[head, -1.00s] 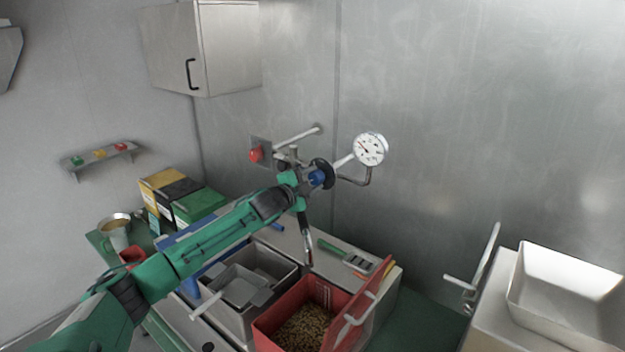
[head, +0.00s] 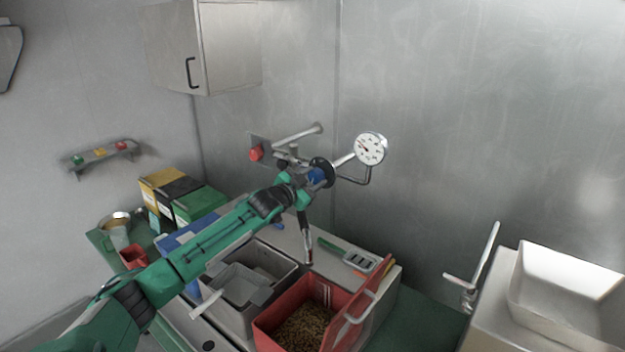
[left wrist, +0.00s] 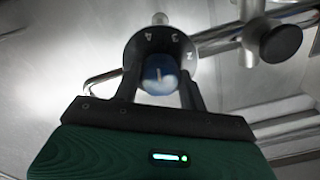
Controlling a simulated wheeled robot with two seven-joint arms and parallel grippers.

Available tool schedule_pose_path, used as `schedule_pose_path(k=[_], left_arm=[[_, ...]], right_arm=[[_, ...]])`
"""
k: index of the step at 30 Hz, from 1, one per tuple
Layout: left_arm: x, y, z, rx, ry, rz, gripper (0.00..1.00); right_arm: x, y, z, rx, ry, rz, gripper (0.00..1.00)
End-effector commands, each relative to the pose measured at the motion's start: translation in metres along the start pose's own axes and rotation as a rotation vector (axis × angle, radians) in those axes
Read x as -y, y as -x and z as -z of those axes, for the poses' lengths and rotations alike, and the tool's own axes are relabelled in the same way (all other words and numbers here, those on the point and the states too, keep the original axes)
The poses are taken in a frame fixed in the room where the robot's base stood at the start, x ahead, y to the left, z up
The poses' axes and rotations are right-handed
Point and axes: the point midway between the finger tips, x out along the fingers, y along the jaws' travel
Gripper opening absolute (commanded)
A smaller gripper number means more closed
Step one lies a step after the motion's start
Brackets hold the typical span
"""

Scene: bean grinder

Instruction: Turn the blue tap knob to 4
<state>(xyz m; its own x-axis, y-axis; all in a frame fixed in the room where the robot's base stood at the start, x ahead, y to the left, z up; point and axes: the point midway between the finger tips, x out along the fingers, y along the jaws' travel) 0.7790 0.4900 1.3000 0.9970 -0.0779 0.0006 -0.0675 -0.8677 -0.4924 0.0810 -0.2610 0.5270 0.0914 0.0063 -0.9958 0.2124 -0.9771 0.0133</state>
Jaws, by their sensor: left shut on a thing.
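The blue tap knob (head: 317,175) sits on the pipework at the back wall, in front of a dark round dial. In the left wrist view, the blue knob (left wrist: 159,76) is between the two fingers of my left gripper (left wrist: 160,88), which is shut on it. A white mark shows on the knob's face, pointing roughly up in that view. The dark dial (left wrist: 135,49) behind it shows the numbers 4, 3 and 2 above and right of the knob; the rest is hidden. In the head view, my left gripper (head: 304,180) reaches the knob from the left. My right gripper is out of view.
A round white gauge (head: 370,149) is right of the knob, and a red knob (head: 256,153) is left. Below stand a red bin (head: 270,325) of beans with an open lid and a grey bin (head: 222,305). A white hopper (head: 565,295) stands at right.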

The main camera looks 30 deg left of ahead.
Motion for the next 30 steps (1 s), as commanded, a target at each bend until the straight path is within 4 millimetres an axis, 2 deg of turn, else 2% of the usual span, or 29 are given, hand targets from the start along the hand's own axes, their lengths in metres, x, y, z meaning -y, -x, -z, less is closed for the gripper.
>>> schedule_pose_path(k=[13, 14, 17, 26, 30], left_arm=[[-0.0015, 0.0002, -0.0020, 0.003, 0.009, -0.002, 0.19], [-0.0015, 0.0002, -0.0020, 0.003, 0.009, -0.002, 0.46], [-0.0014, 0.0001, -0.0017, 0.003, 0.009, -0.002, 0.64], [-0.0009, 0.0009, -0.0011, 0.001, 0.008, -0.001, 0.64], [-0.0018, 0.0091, -0.0037, 0.002, 0.008, -0.001, 0.64]], right_arm=[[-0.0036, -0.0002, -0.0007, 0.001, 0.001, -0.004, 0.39], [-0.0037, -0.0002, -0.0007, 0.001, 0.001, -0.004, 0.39], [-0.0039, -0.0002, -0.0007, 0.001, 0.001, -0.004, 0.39], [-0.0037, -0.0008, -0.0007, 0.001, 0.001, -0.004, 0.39], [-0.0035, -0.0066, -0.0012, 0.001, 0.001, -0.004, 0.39]])
